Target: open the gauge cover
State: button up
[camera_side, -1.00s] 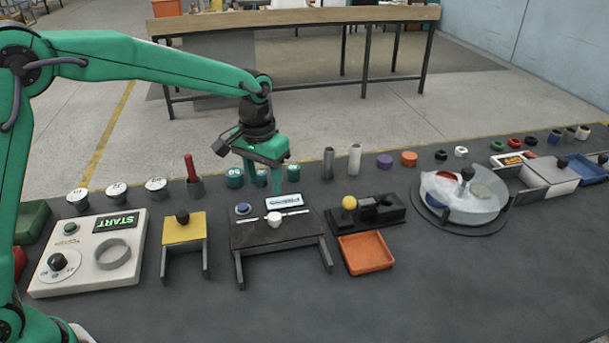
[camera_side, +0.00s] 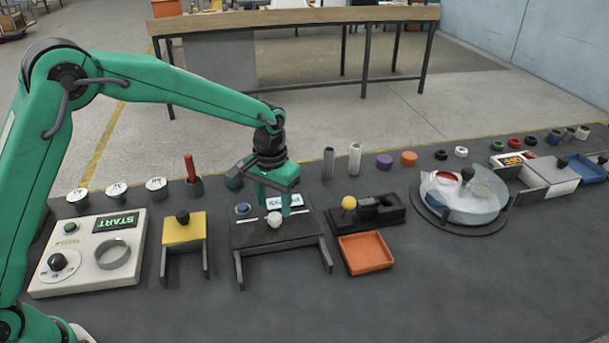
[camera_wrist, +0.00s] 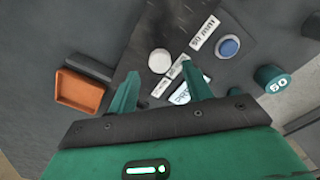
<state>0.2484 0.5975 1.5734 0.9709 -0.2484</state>
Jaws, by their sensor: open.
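A low dark stand (camera_side: 245,236) carries a round white knob (camera_side: 274,219), a blue button (camera_side: 242,209) and a display with large letters, partly hidden by my fingers. I take its dark top to be the gauge cover; I cannot tell for sure. My gripper (camera_side: 275,205) is open, pointing down over the stand, with its fingers just above the knob. In the wrist view the white knob (camera_wrist: 160,61) shows close to the gap between my fingertips (camera_wrist: 157,76), with nothing held. The blue button (camera_wrist: 228,46) and part of the display (camera_wrist: 181,95) also show there.
A yellow-topped stand (camera_side: 184,229) with a black knob is to the left, beyond it a START panel (camera_side: 85,265). An orange tray (camera_side: 366,254) and a black block with a yellow ball (camera_side: 348,203) are to the right.

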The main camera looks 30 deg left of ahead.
aim_at(275, 216)
jog(key=shift+f, duration=1.75)
grip_shut()
